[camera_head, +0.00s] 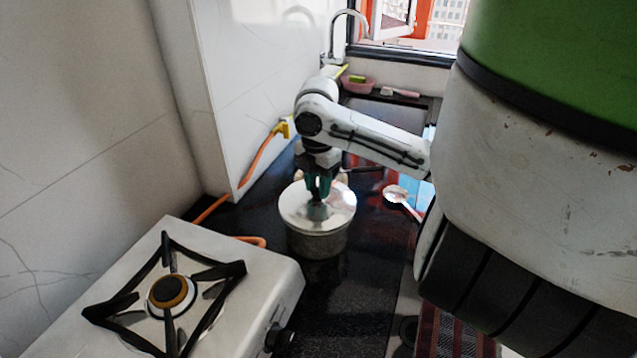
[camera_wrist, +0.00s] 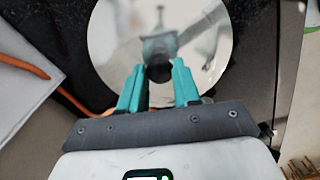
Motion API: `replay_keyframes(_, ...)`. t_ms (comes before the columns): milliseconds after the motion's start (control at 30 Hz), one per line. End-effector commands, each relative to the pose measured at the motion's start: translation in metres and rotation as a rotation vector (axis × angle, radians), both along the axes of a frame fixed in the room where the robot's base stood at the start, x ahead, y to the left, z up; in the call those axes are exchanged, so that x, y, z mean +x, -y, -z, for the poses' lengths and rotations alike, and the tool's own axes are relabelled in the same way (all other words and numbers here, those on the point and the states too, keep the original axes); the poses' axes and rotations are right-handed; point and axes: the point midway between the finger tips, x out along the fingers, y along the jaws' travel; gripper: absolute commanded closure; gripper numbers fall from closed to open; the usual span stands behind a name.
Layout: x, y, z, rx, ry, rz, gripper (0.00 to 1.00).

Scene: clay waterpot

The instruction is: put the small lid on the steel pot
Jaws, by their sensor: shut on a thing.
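The small lid (camera_head: 295,212) is a round, shiny metal disc with a dark knob, held level. The steel pot (camera_head: 318,243) stands on the black counter right beneath the lid. The lid covers the pot's mouth, and I cannot tell whether it touches the rim or hovers slightly above. My gripper (camera_head: 319,190) points down from above and is shut on the lid's knob. In the wrist view the teal fingers (camera_wrist: 159,75) close around the knob, and the lid (camera_wrist: 110,42) fills the upper middle. The pot is hidden under the lid there.
A white gas stove (camera_head: 250,270) with a black grate stands at the front left. An orange hose (camera_head: 262,160) runs along the wall behind it. A white ladle (camera_head: 398,196) lies right of the pot. A pink basin (camera_head: 357,84) sits at the back near the tap.

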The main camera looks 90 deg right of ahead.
Motion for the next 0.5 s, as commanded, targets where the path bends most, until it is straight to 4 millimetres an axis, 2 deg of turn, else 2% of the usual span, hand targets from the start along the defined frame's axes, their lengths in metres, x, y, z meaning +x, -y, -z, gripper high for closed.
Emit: replay_keyframes(500,0.0,-0.0003,0.0037,-0.001,0.001,0.0,1.0)
